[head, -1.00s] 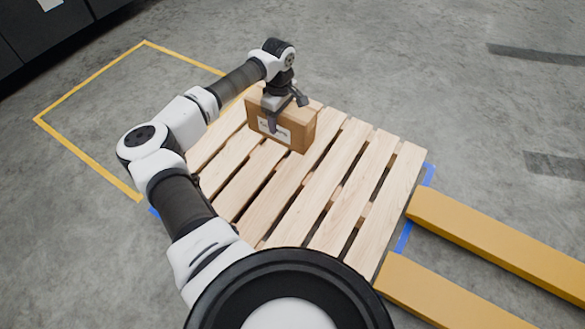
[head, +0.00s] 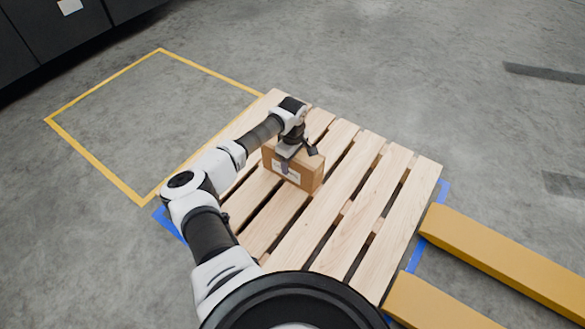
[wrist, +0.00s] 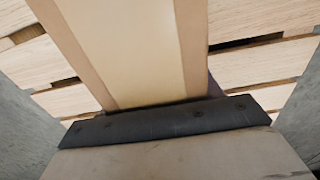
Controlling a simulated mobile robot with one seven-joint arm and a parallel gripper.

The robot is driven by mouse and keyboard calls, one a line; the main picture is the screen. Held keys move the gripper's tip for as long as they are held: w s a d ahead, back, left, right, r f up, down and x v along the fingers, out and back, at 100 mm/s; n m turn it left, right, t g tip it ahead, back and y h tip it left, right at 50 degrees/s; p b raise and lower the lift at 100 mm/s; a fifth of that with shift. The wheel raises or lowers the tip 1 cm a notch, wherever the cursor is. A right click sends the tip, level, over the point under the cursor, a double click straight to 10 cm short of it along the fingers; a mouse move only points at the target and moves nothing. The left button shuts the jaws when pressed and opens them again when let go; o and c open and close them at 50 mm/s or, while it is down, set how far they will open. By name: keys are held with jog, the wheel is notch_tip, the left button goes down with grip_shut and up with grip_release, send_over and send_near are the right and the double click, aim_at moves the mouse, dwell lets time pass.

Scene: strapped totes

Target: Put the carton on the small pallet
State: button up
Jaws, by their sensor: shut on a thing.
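The carton (head: 310,174) is a brown cardboard box with a white label on its near side. In the head view it is upright over the far-left part of the small wooden pallet (head: 345,215). Whether its base touches the slats or hovers just above them I cannot tell. My gripper (head: 298,154) comes down from above and is shut on the carton near its top. In the wrist view the carton (wrist: 125,50) fills the upper middle, with a pale tape band along it, and pallet slats (wrist: 245,65) show on both sides.
A yellow taped rectangle (head: 95,160) on the floor left of the pallet is empty. Blue tape (head: 417,255) shows at the pallet's edges. Two yellow forks (head: 500,250) lie at the right. Dark cabinets (head: 80,35) stand at the far left. Most of the pallet top is clear.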

jog(key=shift+f+b, duration=0.55)
jog(key=shift+f, duration=1.3)
jog(key=shift+f, duration=0.15)
jog(key=o, duration=1.7)
notch_tip(320, 180, up, 12)
jog(key=p, duration=0.4)
